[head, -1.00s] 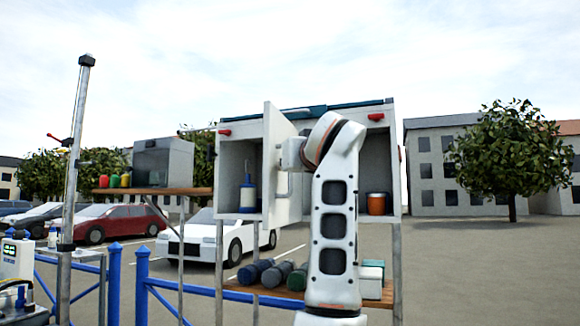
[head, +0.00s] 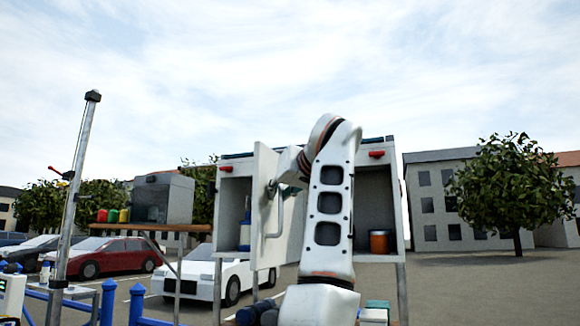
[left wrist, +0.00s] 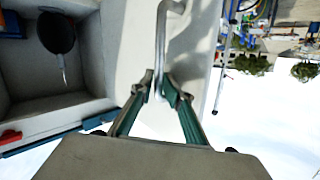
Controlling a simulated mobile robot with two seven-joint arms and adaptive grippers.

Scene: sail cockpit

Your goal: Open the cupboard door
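The cupboard (head: 378,168) stands ahead of me in the head view. Its white door (head: 262,165) stands partly open, swung out from the front, and I see into the cupboard on both sides of it. A bar handle (head: 281,217) is on the door face; it also shows in the left wrist view (left wrist: 163,42). My left gripper (head: 270,187) is at the upper part of this handle. In the left wrist view its green fingers (left wrist: 160,88) converge on the bar from both sides and appear shut on it. My left arm hides the cupboard's middle. My right gripper is out of view.
A blue and white bottle (head: 245,232) and an orange jar (head: 379,241) stand inside the cupboard. Rolled dark items (head: 257,312) lie below. A shelf (head: 170,227) with a grey box (head: 163,199) and a metal pole (head: 75,190) are to the left.

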